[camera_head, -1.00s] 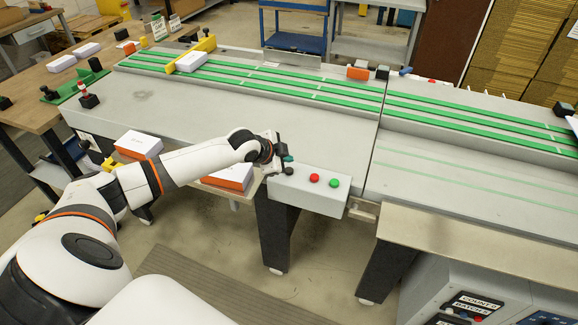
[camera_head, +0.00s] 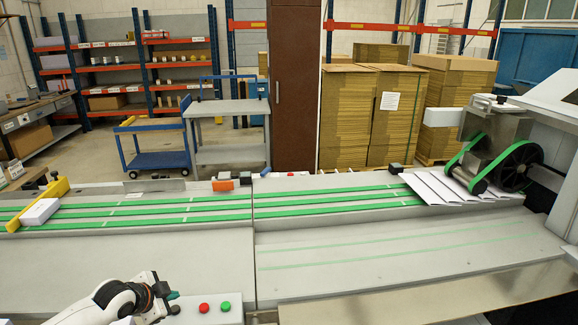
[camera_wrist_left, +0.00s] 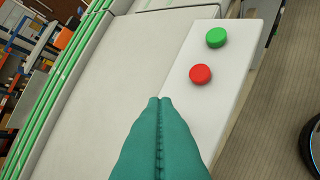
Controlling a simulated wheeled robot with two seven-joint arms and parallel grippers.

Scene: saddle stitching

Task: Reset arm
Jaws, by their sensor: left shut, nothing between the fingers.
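My left arm comes in at the bottom left of the head view. Its gripper (camera_head: 173,296) is over the near edge of the machine, just left of the button box (camera_head: 230,312). In the left wrist view the two teal fingers (camera_wrist_left: 160,102) are pressed together with nothing between them. They point toward the white button box (camera_wrist_left: 205,105), which carries a red button (camera_wrist_left: 201,74) and a green button (camera_wrist_left: 217,37). The same red button (camera_head: 204,307) and green button (camera_head: 225,306) show in the head view. My right gripper is in neither view.
Green belts (camera_head: 150,211) run along the machine. A white paper block (camera_head: 40,213) rests by a yellow guide (camera_head: 45,200). Fanned white sheets (camera_head: 440,187) lie under a belt-and-wheel unit (camera_head: 500,160) at right. Carts (camera_head: 155,150) and cardboard stacks (camera_head: 375,115) stand behind.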

